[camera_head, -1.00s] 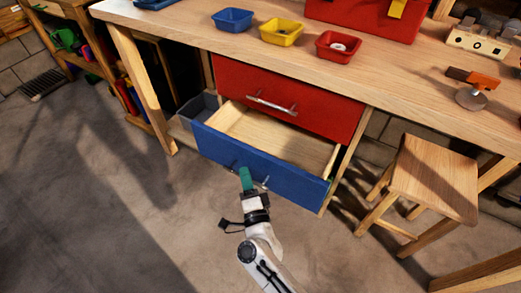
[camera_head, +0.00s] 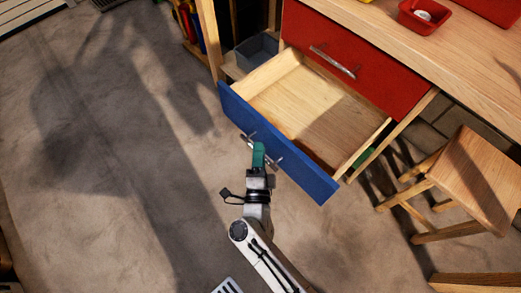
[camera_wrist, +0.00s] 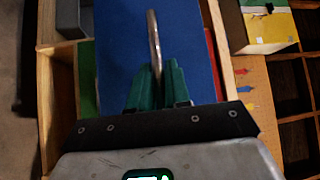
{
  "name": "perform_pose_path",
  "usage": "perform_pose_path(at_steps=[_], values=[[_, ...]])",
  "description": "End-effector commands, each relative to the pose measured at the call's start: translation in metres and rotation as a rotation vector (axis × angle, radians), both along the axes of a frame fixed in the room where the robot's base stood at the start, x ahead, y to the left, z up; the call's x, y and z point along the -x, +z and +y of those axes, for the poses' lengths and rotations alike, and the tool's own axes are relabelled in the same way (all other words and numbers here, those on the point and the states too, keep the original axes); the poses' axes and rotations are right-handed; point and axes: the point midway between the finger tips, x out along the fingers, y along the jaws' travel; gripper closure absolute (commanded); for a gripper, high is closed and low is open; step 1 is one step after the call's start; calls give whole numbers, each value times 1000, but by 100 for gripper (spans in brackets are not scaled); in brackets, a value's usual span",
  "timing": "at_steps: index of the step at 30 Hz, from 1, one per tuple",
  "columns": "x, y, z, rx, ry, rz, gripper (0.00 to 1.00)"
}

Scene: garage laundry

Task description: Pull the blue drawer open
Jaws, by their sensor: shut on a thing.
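The blue drawer (camera_head: 300,158) stands well out from the bench, and its empty wooden inside shows in the head view. Its blue front also fills the middle of the wrist view (camera_wrist: 200,50). A metal bar handle (camera_wrist: 152,35) is fixed on that front. My gripper (camera_head: 259,152), with green fingers, is at the middle of the handle. In the wrist view the fingers (camera_wrist: 158,85) are shut on the handle, one on each side of it. The part of the bar between the fingertips is hidden.
A closed red drawer (camera_head: 346,60) sits above the blue one. A wooden stool (camera_head: 480,180) stands to the right. A grey bin (camera_head: 258,52) is under the bench, left of the drawer. The floor (camera_head: 110,150) to the left is clear.

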Motion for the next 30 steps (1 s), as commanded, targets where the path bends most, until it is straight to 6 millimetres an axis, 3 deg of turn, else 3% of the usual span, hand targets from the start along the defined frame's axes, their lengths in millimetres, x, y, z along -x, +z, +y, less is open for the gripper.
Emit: perform_pose_path(at_steps=[7,17,30], values=[[0,-1,-1,0,0,2,64],[6,-2,0,0,1,3,64],[83,-13,-1,0,1,4,64]])
